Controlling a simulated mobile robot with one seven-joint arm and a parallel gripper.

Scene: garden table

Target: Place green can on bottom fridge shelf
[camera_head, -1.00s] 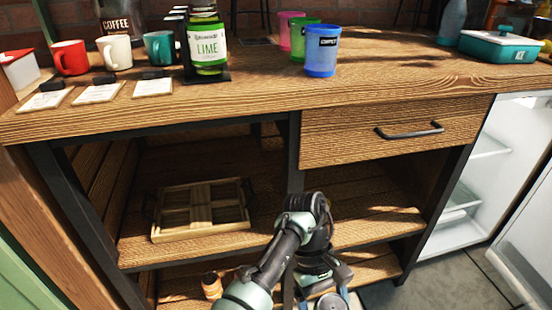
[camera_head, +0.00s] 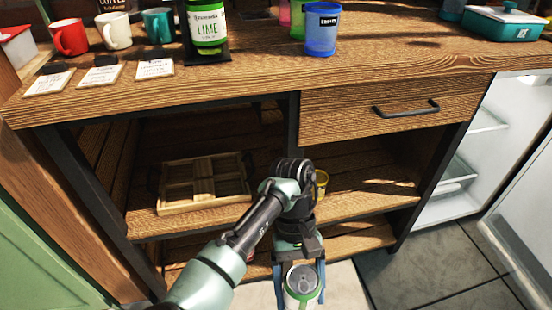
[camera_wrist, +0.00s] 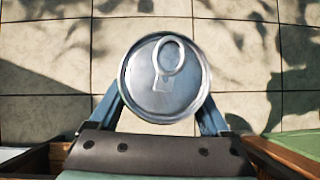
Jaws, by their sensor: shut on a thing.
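A green and white can (camera_head: 301,288) with a silver top is held upright between the blue fingers of my gripper (camera_head: 301,275), low in front of the wooden counter. The wrist view shows the can's lid and ring pull (camera_wrist: 166,78) from above, with a finger on each side. The fridge (camera_head: 455,180) stands at the right of the counter with its door (camera_head: 525,215) open. Two of its shelves show; its lower inside is partly hidden by the counter. My gripper is well to the left of the fridge.
A wooden tray (camera_head: 203,187) lies on the shelf below. Tiled floor (camera_head: 420,265) is clear towards the fridge.

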